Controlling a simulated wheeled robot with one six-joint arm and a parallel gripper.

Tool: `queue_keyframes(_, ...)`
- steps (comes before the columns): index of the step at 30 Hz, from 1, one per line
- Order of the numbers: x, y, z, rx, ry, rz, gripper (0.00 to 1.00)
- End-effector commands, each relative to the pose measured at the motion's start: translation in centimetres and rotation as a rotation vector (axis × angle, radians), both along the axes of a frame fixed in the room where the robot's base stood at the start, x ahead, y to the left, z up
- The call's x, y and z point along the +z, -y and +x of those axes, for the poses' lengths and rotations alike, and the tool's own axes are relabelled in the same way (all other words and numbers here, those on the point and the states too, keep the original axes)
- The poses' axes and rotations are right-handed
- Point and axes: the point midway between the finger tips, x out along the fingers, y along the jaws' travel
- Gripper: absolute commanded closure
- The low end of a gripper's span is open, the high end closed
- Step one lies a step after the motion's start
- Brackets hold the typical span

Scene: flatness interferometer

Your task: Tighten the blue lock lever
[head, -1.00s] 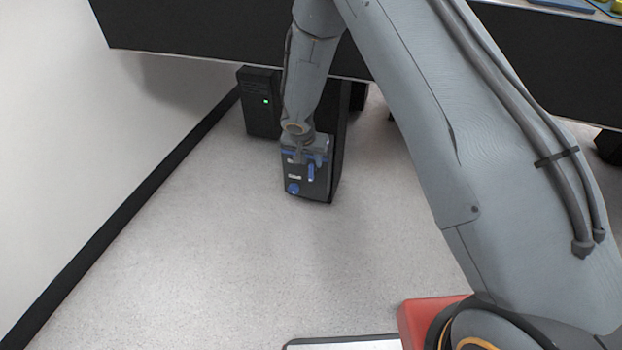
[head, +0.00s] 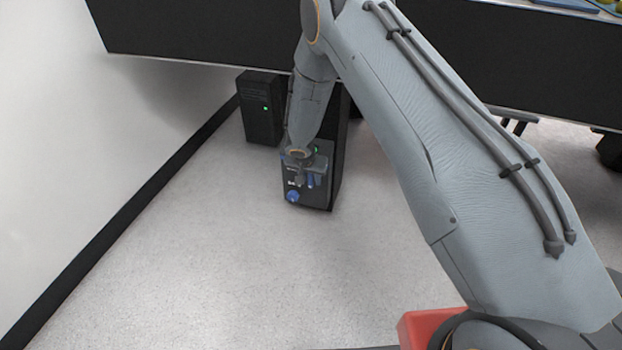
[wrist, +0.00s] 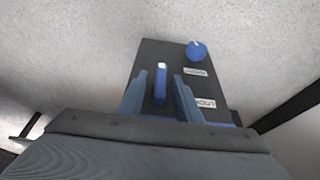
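The blue lock lever (wrist: 160,86) has a pale tip and stands on the dark front panel of a black box (wrist: 222,85). In the wrist view my gripper (wrist: 160,82) is open, with one finger on each side of the lever and a gap on both sides. A white label reading "LOCK" (wrist: 201,103) is right of the right finger. In the head view my gripper (head: 307,180) is at the box's (head: 330,197) front panel, and the lever is largely hidden by it.
A round blue knob (wrist: 196,50) is on the same panel; it also shows in the head view (head: 293,197). A black unit with a green light (head: 262,110) stands behind, left. A black-sided table (head: 200,35) overhangs the box. Floor in front is clear.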

Motion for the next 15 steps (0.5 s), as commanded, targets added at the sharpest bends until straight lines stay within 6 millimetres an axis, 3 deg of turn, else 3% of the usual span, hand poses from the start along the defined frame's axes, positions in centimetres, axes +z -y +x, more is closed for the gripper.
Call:
queue_keyframes(2, 0.02, 0.00, 0.00, 0.000, 0.000, 0.000, 0.69)
queue_keyframes(8, 0.03, 0.00, 0.00, 0.000, 0.000, 0.000, 1.00)
queue_keyframes(15, 0.02, -0.07, 0.05, 0.001, -0.005, -0.016, 1.00)
